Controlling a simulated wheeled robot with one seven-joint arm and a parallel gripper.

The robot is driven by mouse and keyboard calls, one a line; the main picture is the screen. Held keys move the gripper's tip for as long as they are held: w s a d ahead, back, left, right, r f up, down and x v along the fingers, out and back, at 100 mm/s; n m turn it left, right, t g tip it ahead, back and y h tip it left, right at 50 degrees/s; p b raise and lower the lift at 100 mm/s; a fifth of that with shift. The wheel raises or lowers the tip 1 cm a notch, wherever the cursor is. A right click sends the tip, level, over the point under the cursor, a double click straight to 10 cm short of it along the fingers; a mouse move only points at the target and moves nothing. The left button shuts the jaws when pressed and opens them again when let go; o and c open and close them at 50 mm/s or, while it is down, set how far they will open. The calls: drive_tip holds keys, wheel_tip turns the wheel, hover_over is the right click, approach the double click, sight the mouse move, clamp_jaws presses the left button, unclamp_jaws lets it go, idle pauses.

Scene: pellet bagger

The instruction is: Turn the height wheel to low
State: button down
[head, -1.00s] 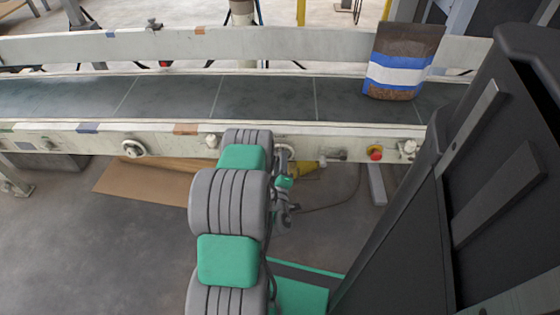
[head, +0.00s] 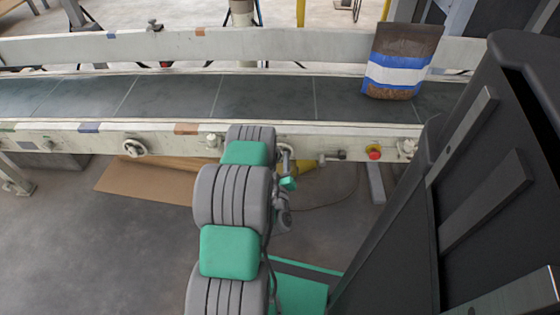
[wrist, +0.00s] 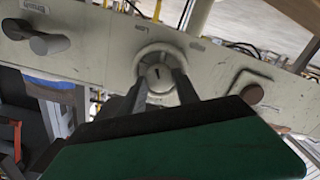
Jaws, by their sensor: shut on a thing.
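A pale round wheel (wrist: 160,76) with a light hub and a short dark mark on it sits on the conveyor's side rail in the wrist view. My gripper (wrist: 160,86) is shut on it, with one dark finger on each side of the hub. In the head view my arm covers most of this spot, and the fingertips cannot be made out. I cannot tell from the pictures which setting the wheel points to.
A grey lever-like knob (wrist: 48,42) and a brown round button (wrist: 251,93) flank the wheel. A brown bag with a blue-and-white band (head: 402,62) stands on the belt (head: 260,98).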

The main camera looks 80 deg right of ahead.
idle(0.3)
drive_tip(key=c, duration=0.9)
unclamp_jaws()
drive_tip(key=p+v, duration=0.2)
drive_tip(key=v, duration=0.5)
drive_tip(key=shift+a, duration=0.4)
